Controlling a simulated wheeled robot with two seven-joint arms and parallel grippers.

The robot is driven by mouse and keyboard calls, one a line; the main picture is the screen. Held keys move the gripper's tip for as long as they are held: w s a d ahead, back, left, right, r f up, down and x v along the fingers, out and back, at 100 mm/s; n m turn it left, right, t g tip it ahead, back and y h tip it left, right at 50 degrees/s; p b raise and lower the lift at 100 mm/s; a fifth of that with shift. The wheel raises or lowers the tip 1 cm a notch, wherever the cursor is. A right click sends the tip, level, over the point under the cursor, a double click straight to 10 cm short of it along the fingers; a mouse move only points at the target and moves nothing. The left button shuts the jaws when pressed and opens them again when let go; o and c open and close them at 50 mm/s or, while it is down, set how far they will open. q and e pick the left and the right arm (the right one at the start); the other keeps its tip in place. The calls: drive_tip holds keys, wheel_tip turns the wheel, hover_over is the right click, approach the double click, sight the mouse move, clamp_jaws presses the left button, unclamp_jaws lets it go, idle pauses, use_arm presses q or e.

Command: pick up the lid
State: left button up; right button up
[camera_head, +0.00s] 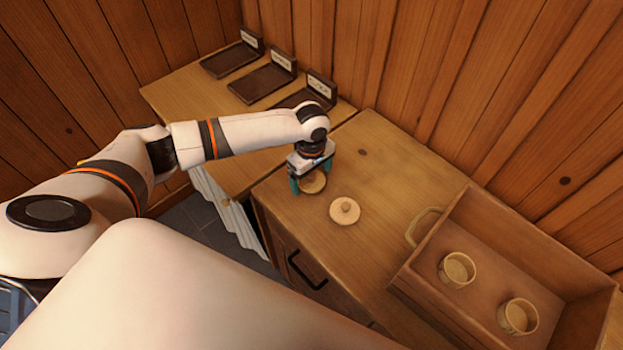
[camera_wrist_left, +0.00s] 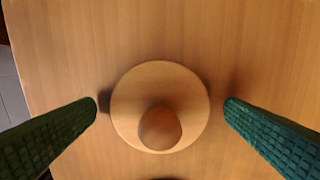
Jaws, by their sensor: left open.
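A round, pale wooden lid (camera_head: 317,185) lies on the counter under my left gripper (camera_head: 311,180), which partly hides it in the head view. In the left wrist view the lid (camera_wrist_left: 135,85) is a flat disc with a darker round knob (camera_wrist_left: 160,128) on top. My left gripper (camera_wrist_left: 162,104) is open, with its green ribbed fingers on either side of the lid and a gap on both sides. A second, similar knobbed lid (camera_head: 345,217) lies just to the right on the counter. My right gripper is out of view.
A wooden tray (camera_head: 440,258) with a handle stands on the right, holding two small cups (camera_head: 457,270) (camera_head: 518,317). Several dark labelled holders (camera_head: 262,84) stand at the back left. The counter (camera_head: 385,165) between lids and wall is clear. A wooden wall (camera_head: 440,70) rises behind.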

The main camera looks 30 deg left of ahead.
use_arm(q)
drive_tip(key=shift+c, duration=0.2)
drive_tip(key=c, duration=1)
drive_tip(key=shift+c, duration=0.2)
